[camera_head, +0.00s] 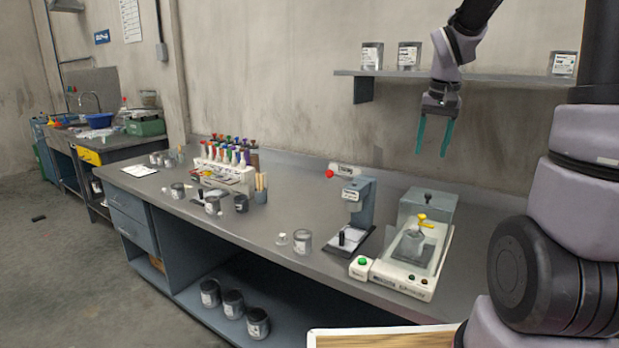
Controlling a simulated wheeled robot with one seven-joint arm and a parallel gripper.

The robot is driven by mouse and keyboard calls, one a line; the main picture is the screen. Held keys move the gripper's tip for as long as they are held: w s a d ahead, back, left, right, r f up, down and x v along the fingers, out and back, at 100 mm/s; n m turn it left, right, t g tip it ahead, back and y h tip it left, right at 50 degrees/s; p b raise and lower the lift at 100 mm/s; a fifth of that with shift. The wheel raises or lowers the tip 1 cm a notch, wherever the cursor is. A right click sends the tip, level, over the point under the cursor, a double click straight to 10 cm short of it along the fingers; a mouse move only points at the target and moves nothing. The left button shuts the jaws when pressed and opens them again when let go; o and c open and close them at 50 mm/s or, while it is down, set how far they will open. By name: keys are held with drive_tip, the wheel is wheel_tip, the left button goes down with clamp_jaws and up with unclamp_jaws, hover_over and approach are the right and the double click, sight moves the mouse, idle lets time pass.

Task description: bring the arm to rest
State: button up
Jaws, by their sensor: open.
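My gripper (434,137) hangs in the air above the right part of the long grey bench (310,209). It points down, with its two teal fingers apart and nothing between them. It is in front of the wall, below the level of the wall shelf, and touches nothing that I can see. My arm comes down to it from the top of the picture, and other links of my arm fill the right side.
Below my gripper stand a machine with a clear cover (425,215) and a grey press-like device (358,205). A wall shelf (400,74) holds several cans. Cans, a rack of coloured bottles (226,160) and a clear jar (303,242) stand on the bench. Floor at left is open.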

drive_tip(key=s+a+r+t+y, duration=0.1)
drive_tip(key=s+a+r+t, duration=0.1)
drive_tip(key=s+r, duration=0.3)
drive_tip(key=s+a+r+t+y, duration=0.1)
drive_tip(key=s+a+r+t, duration=0.2)
drive_tip(key=s, duration=1)
drive_tip(key=shift+a+r, duration=0.25)
drive_tip(key=shift+r, duration=0.65)
